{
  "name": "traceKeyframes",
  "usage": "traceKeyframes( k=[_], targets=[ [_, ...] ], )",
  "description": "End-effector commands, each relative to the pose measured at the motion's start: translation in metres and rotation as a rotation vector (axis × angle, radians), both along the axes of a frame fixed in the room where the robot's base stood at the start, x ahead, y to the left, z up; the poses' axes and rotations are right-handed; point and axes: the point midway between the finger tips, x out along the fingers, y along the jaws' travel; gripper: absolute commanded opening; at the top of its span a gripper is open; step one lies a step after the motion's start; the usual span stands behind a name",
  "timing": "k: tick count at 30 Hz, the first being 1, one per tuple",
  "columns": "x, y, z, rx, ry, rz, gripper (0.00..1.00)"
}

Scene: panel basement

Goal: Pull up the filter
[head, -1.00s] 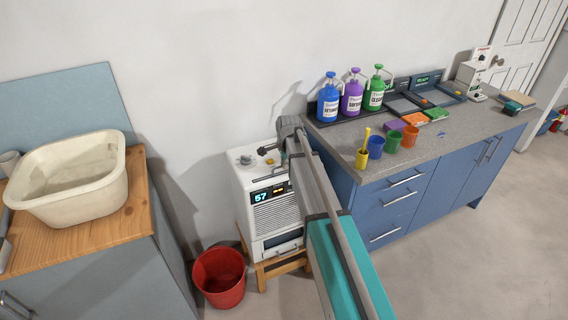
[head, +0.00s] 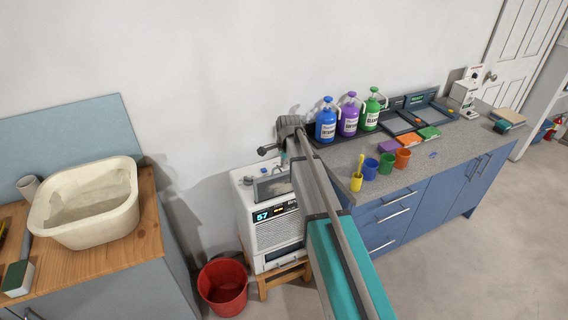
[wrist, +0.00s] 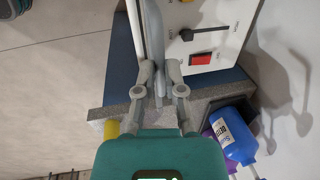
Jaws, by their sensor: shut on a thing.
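The white machine (head: 275,226) with a lit display reading 57 stands on a low wooden stand. A grey, framed panel, the filter (head: 272,187), sticks up out of the machine's top at a slight tilt. Its lower edge is at the top, and I cannot tell how much is still inside. In the wrist view, my gripper (wrist: 159,95) is shut on the pale edge of the filter (wrist: 150,38), with the machine's top panel (wrist: 205,40) and its red switch beside it. In the head view my arm hides the fingertips.
A red bucket (head: 222,286) stands on the floor left of the machine. A blue cabinet with a grey worktop (head: 440,160) is close on the right, with bottles (head: 326,123) and coloured cups (head: 371,170). A cream basin (head: 85,205) sits on the left counter.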

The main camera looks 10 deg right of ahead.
Motion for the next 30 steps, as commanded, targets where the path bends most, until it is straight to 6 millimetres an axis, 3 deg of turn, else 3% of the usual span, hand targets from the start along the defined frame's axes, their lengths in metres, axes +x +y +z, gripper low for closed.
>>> traceKeyframes(
  k=[1,3,15,30],
  targets=[
    [0.001,0.000,0.016,0.000,-0.003,0.000,0.00],
    [0.002,0.000,0.026,0.000,-0.003,0.000,0.00],
    [0.002,0.000,0.074,-0.001,-0.003,0.000,0.00],
    [0.002,0.000,0.087,0.000,-0.006,0.000,0.03]
  ],
)
